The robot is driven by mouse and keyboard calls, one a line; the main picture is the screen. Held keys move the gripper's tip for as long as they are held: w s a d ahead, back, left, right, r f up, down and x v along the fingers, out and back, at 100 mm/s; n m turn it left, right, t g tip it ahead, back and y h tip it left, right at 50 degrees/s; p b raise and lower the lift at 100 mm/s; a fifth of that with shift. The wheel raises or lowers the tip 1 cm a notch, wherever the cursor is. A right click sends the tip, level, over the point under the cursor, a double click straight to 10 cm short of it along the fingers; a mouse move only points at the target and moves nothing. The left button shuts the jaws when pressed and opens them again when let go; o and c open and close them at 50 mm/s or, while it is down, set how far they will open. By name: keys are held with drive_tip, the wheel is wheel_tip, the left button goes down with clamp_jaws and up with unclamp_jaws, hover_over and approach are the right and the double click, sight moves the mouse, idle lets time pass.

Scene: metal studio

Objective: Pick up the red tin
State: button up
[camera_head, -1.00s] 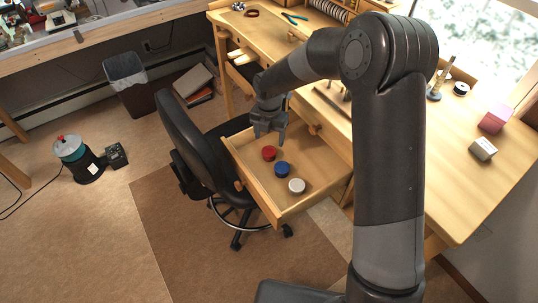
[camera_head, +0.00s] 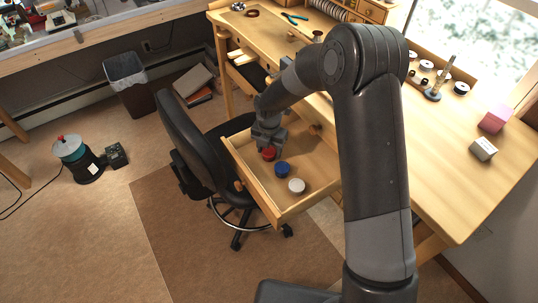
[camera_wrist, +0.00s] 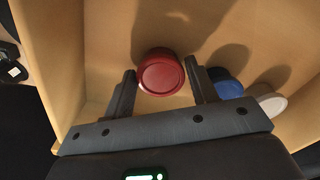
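The red tin (camera_head: 268,154) stands in the open wooden drawer (camera_head: 310,196). A blue tin (camera_head: 282,170) and a white tin (camera_head: 297,186) stand in a row with it, nearer the drawer's front right. My gripper (camera_head: 267,148) is low in the drawer, right over the red tin and partly hiding it. In the wrist view the red tin (camera_wrist: 161,76) shows between the tips of my open gripper (camera_wrist: 162,84). The blue tin (camera_wrist: 226,84) is just right of the right finger, partly hidden.
A black office chair (camera_head: 193,143) stands against the drawer's left side. The wooden workbench (camera_head: 463,185) is behind and right, with a pink box (camera_head: 495,119) and a grey box (camera_head: 483,149) on it.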

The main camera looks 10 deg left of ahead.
drive_tip(key=c, duration=0.6)
drive_tip(key=shift+o, duration=0.2)
drive_tip(key=shift+r, duration=0.15)
